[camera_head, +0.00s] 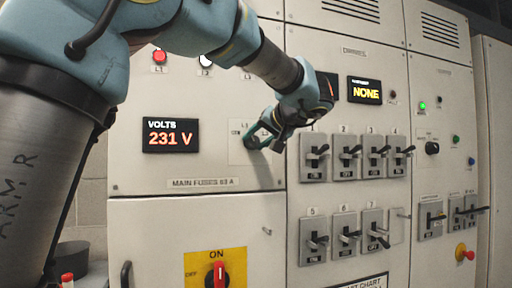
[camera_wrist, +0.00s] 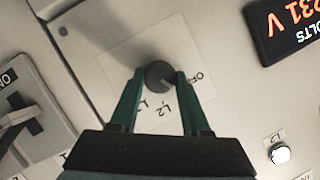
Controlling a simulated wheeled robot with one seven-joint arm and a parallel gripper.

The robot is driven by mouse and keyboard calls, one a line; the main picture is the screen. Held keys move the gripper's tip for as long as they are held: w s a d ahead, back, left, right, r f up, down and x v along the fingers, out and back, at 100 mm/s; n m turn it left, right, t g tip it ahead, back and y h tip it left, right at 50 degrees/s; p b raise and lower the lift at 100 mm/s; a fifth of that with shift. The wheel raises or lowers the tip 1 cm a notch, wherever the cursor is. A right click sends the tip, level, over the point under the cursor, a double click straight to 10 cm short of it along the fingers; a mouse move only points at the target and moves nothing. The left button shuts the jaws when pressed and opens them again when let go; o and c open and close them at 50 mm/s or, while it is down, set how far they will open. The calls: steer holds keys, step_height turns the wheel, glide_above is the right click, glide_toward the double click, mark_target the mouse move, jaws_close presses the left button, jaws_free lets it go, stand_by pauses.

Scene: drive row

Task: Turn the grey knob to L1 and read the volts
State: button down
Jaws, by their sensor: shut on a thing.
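The grey knob (camera_wrist: 158,76) sits on a pale square plate (camera_wrist: 119,68) on the cabinet door. My gripper (camera_wrist: 159,77) is shut on the knob, with one green finger on each side. OFF and L2 are readable on the plate; another label is partly hidden by the left finger. I cannot tell surely which mark the knob points to. In the head view the knob (camera_head: 252,142) is partly covered by my gripper (camera_head: 256,137). The volts display (camera_head: 170,135) reads 231 V in red-orange digits.
A red L1 lamp (camera_head: 159,57) and a white lamp (camera_head: 206,61) are above the display. Numbered switches with levers (camera_head: 345,157) stand close right of the knob. A yellow display (camera_head: 365,90) reads NONE. A red-and-yellow main switch (camera_head: 217,275) is below.

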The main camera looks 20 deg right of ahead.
steer(key=shift+m, duration=0.4)
steer(key=shift+y+b, duration=0.3)
steer(key=shift+c, duration=1.8)
jaws_free()
steer(key=shift+w, duration=0.1)
steer(key=b+v, duration=0.3)
steer(key=v, duration=0.8)
steer(key=shift+f, duration=0.2)
